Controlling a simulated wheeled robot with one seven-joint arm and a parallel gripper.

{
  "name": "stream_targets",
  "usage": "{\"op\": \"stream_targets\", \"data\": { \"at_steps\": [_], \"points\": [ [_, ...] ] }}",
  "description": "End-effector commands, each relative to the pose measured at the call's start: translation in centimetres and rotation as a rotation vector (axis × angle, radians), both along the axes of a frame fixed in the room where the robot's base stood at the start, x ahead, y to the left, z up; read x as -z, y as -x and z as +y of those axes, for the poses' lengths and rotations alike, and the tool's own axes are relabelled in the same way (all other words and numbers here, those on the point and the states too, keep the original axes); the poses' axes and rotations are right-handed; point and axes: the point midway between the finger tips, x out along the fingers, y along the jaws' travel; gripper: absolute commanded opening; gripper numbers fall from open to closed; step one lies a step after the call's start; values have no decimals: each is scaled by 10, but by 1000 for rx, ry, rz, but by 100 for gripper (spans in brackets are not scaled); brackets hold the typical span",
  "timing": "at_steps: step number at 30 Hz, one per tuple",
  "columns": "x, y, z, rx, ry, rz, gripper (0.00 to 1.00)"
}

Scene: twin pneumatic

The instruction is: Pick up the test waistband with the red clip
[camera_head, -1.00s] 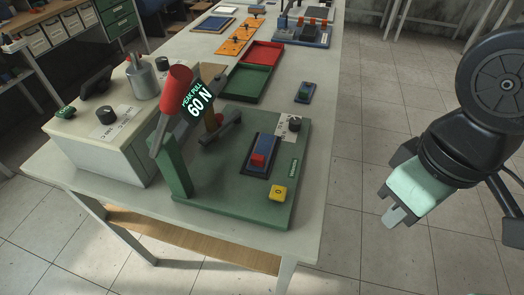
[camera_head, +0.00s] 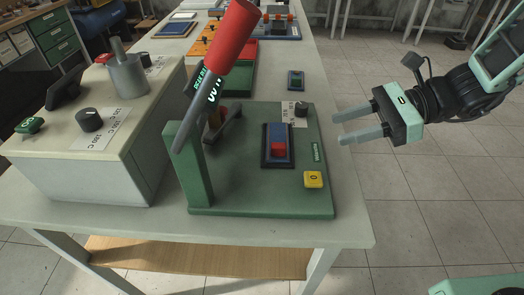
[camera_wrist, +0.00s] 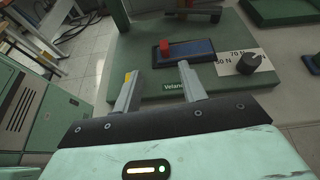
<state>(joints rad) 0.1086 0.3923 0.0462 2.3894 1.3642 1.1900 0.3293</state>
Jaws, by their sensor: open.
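The test waistband is probably the blue strip (camera_head: 277,132) with the red clip (camera_head: 279,149) on its near end. It lies in a dark blue cradle (camera_head: 264,160) on the green tester base (camera_head: 240,196). My gripper (camera_head: 338,127) is open and empty, to the right of the base, pointing left towards it and apart from the strip. In the wrist view the red clip (camera_wrist: 164,48) and blue strip (camera_wrist: 190,46) show beyond and between the open fingertips (camera_wrist: 158,70).
The red-handled lever (camera_head: 232,45) leans above the left of the base. A black knob (camera_head: 301,108) and yellow button (camera_head: 313,179) sit on the base. A small dark tray (camera_head: 296,80) lies behind. A pale control box (camera_head: 90,160) stands left.

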Motion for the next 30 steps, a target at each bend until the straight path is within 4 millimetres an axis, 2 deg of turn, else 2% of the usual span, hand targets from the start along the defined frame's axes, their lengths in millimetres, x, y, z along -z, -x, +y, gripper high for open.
{"op": "stream_targets", "data": {
  "at_steps": [2,5,18,30],
  "points": [
    [3,-7,-1,37,-18,15,42],
    [6,-9,9,43,-22,19,42],
    [40,-11,91,37,-19,16,42],
    [55,-10,126,36,-18,17,42]
  ]
}}
